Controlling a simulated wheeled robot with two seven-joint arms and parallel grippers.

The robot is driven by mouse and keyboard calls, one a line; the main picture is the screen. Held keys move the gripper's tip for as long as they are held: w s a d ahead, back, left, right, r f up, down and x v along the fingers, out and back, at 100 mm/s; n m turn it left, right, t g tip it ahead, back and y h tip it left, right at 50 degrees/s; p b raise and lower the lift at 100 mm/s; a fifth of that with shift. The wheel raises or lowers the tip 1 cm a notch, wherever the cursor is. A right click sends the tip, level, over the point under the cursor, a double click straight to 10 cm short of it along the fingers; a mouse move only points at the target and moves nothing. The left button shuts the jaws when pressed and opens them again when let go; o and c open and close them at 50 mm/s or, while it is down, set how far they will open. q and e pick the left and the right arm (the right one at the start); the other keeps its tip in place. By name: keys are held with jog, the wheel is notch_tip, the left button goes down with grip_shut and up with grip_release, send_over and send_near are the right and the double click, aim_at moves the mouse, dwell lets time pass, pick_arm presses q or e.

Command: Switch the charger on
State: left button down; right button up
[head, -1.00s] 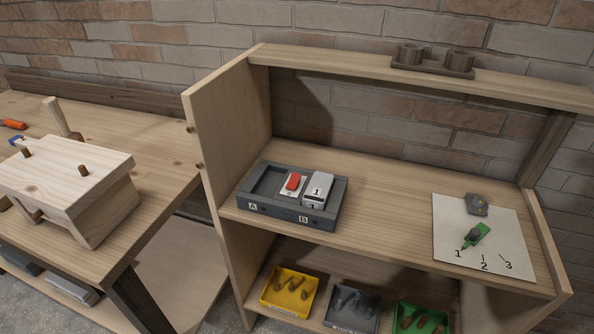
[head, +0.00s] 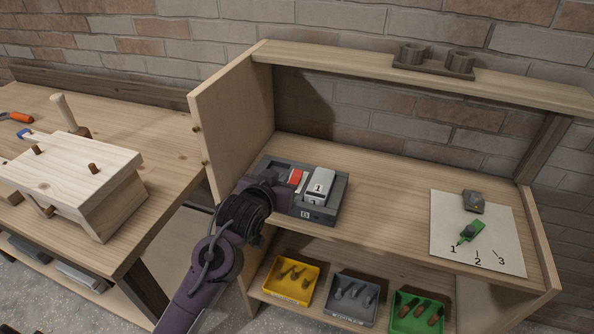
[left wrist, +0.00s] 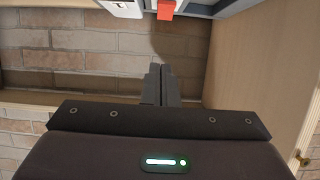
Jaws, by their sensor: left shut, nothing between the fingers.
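The charger (head: 336,204) is a dark grey tray-like box on the middle shelf, with a red switch (head: 296,175) at its middle and a light grey block (head: 319,184) marked 1 in its right bay. In the left wrist view the gripper's fingers (left wrist: 160,84) are together and empty. There the red switch (left wrist: 166,8) shows at the top edge, apart from the fingertips in the picture. I cannot tell whether the switch is pressed. My right gripper is out of view.
A white sheet (head: 485,248) numbered 1 to 3, with a green pointer tool (head: 471,232), lies on the shelf's right. Yellow (head: 276,293), grey (head: 336,309) and green (head: 402,323) bins stand below. The cabinet's side panel (head: 232,120) rises left of the charger.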

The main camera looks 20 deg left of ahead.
pick_arm(q)
jog(key=shift+w+r, duration=0.2)
jog(key=shift+r, duration=0.1)
jog(key=p, duration=0.2)
send_over(297, 179)
jog(key=s, duration=0.2)
notch_tip(297, 179, down, 3)
jog(key=shift+f, duration=0.15)
jog(key=f, duration=0.1)
jog(key=w+f, duration=0.1)
jog(key=f+p, duration=0.1)
jog(key=shift+w, duration=0.3)
jog(key=shift+w+f, duration=0.15)
jog(key=shift+f, duration=0.4)
